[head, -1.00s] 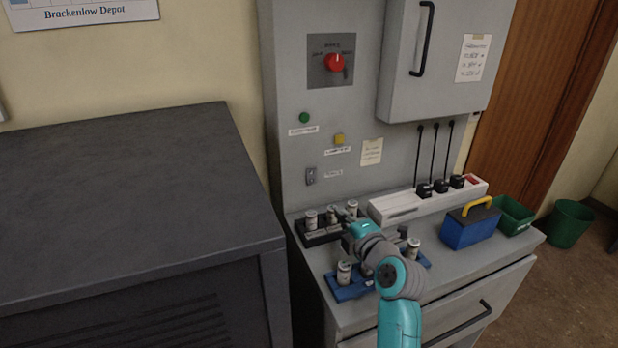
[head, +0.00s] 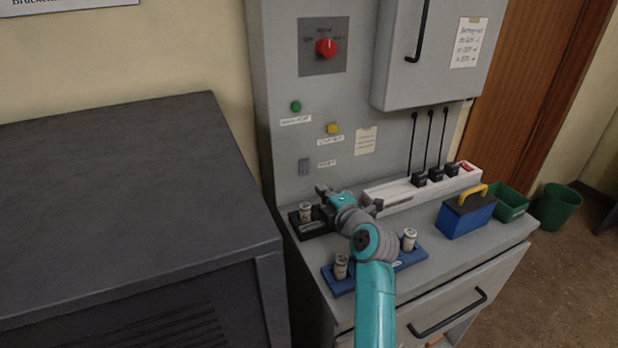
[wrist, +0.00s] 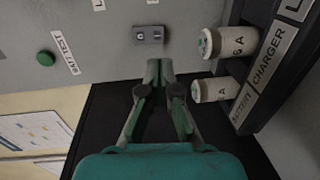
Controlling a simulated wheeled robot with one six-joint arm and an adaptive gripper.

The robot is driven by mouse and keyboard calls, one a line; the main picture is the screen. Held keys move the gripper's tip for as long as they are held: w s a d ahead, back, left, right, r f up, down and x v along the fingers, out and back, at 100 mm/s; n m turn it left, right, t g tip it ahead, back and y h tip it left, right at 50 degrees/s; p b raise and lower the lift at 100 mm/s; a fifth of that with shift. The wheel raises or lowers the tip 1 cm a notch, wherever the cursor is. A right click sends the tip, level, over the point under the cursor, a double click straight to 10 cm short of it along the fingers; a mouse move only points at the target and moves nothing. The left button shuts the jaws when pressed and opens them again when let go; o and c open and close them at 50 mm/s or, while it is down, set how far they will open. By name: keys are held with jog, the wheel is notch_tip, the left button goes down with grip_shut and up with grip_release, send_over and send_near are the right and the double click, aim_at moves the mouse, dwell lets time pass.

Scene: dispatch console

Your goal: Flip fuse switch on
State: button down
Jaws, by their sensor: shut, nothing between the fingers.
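The fuse switch (head: 305,168) is a small grey toggle plate low on the left of the upright console panel, with a small label beside it. It also shows in the wrist view (wrist: 148,35) as a grey plate just beyond my fingertips. My gripper (wrist: 160,66) is shut and empty, its fingertips close together and a little short of the switch plate. I cannot tell whether they touch the panel. In the head view my gripper (head: 322,190) is just below the switch, partly hidden by its own wrist. The switch's position is too small to read.
A black battery charger (wrist: 262,75) with white cylinders stands close beside my gripper. A blue holder (head: 408,260) with cylinders, a white power strip (head: 400,193) and a blue box (head: 466,215) occupy the worktop. A green button (head: 296,106) and yellow button (head: 333,128) sit above.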

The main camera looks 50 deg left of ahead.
aim_at(305, 174)
jog(key=x, duration=0.9)
jog(key=shift+a, duration=0.1)
jog(key=shift+w+a+f, duration=0.1)
jog(key=shift+w+a, duration=0.05)
jog(key=shift+a, duration=0.1)
jog(key=shift+d, duration=0.1)
